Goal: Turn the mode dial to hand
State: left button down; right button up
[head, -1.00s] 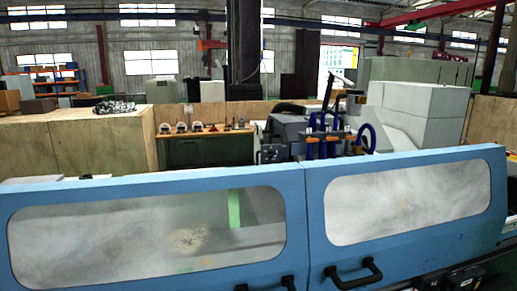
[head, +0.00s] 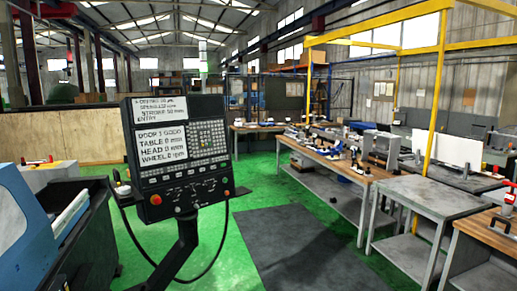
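A black control panel (head: 178,150) stands on a dark post at the left of the head view. It has a screen (head: 160,110) with a white readout, a keypad (head: 206,138) and rows of small buttons. Its lower part (head: 190,189) carries several small knobs and lights, with a red button at the lower left and an orange-red one at the lower right. The mode dial cannot be told apart from the other small knobs, and its setting is too small to read. Neither of my grippers is in view.
The blue grinder cover (head: 25,235) stands at the left edge, close to the panel. A black cable hangs in a loop below the panel. A dark mat (head: 300,245) lies on the open green floor. Workbenches and a grey metal table (head: 430,195) stand at the right.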

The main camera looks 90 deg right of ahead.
aim_at(176, 195)
jog(key=z, duration=2.45)
jog(key=i, duration=0.1)
